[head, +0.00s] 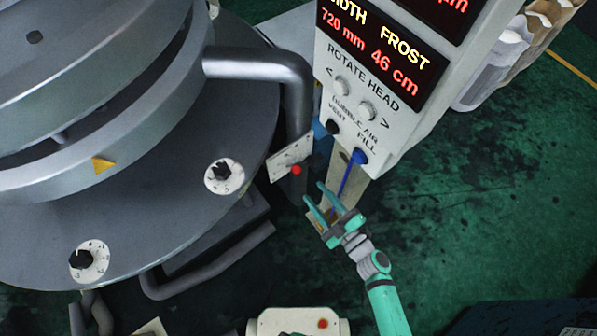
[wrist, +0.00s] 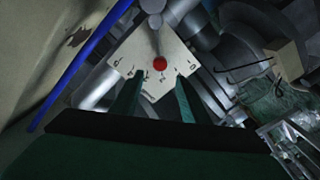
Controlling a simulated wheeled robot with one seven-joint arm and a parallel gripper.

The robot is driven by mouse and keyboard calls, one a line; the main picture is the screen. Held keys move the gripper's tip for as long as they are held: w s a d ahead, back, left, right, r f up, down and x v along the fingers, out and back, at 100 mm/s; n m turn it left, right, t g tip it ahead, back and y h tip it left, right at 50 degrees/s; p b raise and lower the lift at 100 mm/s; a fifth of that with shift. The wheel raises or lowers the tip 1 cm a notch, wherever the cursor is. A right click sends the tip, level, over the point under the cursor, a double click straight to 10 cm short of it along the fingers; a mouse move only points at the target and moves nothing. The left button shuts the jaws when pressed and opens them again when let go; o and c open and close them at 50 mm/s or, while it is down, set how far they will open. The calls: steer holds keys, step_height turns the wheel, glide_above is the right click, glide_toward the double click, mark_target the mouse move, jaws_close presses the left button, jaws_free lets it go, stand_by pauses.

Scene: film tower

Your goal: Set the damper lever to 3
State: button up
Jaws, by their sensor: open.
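The damper lever shows as a red knob (head: 296,170) at the lower edge of a white scale plate (head: 290,155), beside the big pipe in the head view. In the wrist view the red knob (wrist: 160,64) sits on a grey arm in front of the white plate (wrist: 128,62), which carries marks too small to read surely. My gripper (head: 314,196) is open and empty, just below and right of the knob. In the wrist view its two fingers (wrist: 158,84) point up toward the knob, which appears between and beyond their tips. I cannot tell which mark the lever stands at.
A control cabinet (head: 375,95) with red displays and buttons stands above right of my gripper. A blue hose (head: 346,182) hangs from it close to the gripper; it also runs down the left of the wrist view (wrist: 80,62). The round metal die (head: 150,215) with two black dials fills the left.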

mark_target(299, 174)
steer(key=x, duration=1)
